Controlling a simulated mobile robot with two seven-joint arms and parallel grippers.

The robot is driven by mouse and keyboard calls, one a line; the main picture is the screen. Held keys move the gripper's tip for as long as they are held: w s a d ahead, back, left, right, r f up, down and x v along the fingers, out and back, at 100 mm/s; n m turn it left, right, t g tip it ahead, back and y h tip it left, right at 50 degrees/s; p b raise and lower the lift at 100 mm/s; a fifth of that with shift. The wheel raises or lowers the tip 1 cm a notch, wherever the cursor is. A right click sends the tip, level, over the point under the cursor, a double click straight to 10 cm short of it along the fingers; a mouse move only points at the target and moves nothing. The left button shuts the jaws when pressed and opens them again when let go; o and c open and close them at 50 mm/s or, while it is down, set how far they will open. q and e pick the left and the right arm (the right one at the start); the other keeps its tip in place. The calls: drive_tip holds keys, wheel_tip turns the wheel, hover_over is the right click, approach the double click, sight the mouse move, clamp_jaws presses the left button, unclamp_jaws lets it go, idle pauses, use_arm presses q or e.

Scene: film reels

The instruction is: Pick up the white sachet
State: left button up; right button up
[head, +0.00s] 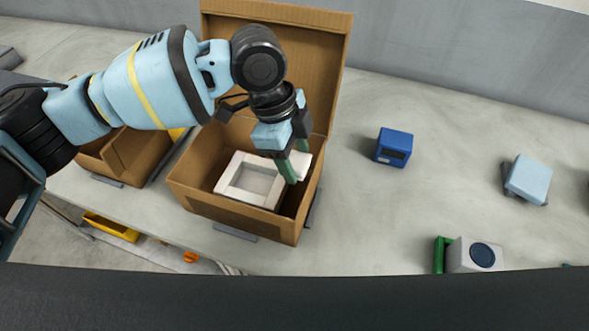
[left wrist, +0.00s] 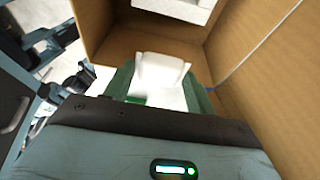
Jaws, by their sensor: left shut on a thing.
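The white sachet (head: 302,162) is inside the open cardboard box (head: 240,216), at its right side. It also shows in the left wrist view (left wrist: 160,75), between the two green fingers. My left gripper (head: 294,172) reaches down into the box with its green fingers shut on the sachet. One finger hides part of the sachet in the head view. A white square frame-like insert (head: 228,190) lies in the box to the left of the sachet. My right gripper is not in view.
A second cardboard box (head: 130,155) stands to the left. A blue box (head: 394,147), a light blue block (head: 528,178) and a white-and-green item (head: 470,256) are on the grey table to the right. Free table lies between them. The open box's raised lid (head: 320,50) stands behind.

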sight(295, 161)
use_arm(q)
drive_tip(key=shift+r, duration=2.7)
drive_tip(key=a+f+n+t+y, duration=0.1)
drive_tip(key=a+f+n+t, duration=0.1)
drive_tip(key=a+n, duration=0.8)
drive_tip(key=s+a+f+n+t+y, duration=0.1)
drive_tip(key=a+n+t+y, duration=0.1)
drive_tip(key=a+n, duration=0.9)
drive_tip(key=shift+f+n, duration=0.3)
drive_tip(key=shift+f, duration=0.05)
